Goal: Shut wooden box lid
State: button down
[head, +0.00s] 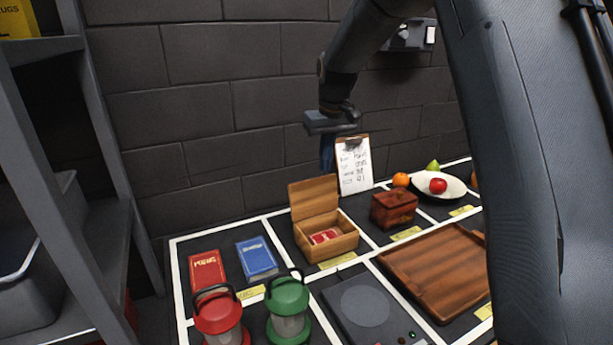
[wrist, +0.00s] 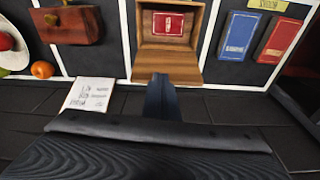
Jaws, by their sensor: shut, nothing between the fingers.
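The wooden box (head: 328,240) stands on the table with its lid (head: 315,197) raised and leaning back. A red card pack (head: 325,236) lies inside it. In the wrist view the box (wrist: 198,18) is at the top centre, with its open lid (wrist: 182,66) nearest the camera and the red pack (wrist: 168,24) inside. My gripper (head: 327,160) is shut and empty, pointing down above and behind the lid, near the clipboard. In the wrist view my gripper's fingers (wrist: 159,95) reach up to the lid's edge; I cannot tell whether they touch it.
A small dark red wooden chest (head: 394,210) stands right of the box. A clipboard (head: 353,165) leans by the wall behind. Red (head: 206,270) and blue (head: 257,258) books lie to the left. Lanterns (head: 288,310), a wooden tray (head: 435,270) and a fruit bowl (head: 440,187) are nearby.

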aim_at(312, 196)
jog(key=w+a+r+n, duration=0.2)
jog(key=w+a, duration=0.4)
jog(key=w, duration=0.3)
notch_tip(312, 196, down, 9)
jog(key=s+d+p, duration=0.1)
jog(key=s+p, duration=0.1)
jog(key=p, duration=0.3)
jog(key=shift+f, duration=0.1)
